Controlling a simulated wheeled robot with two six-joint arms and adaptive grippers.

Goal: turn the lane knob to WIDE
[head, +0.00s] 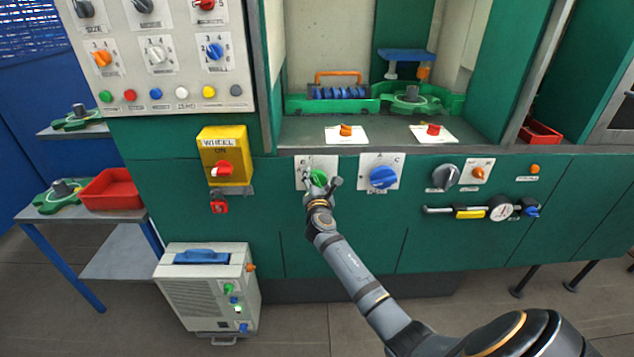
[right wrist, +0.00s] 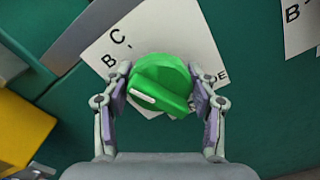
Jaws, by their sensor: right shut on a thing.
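A green knob (head: 318,177) sits on a white plate (head: 305,163) on the green machine front. It also shows large in the right wrist view (right wrist: 165,80), on its tilted white plate (right wrist: 175,30). Letters C and B and a label ending in E show on the plate; the rest of the label is hidden, and I cannot read WIDE. The knob's white pointer mark faces left in the right wrist view. My right gripper (head: 321,182) is shut on the green knob, with one finger on each side of it. My left gripper is out of view.
A blue knob (head: 383,178) is close to the right, then a grey knob (head: 446,177). A yellow box (head: 225,155) with a red switch stands out on the left. A work ledge (head: 390,137) juts out above. The floor cabinet (head: 208,285) stands below left.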

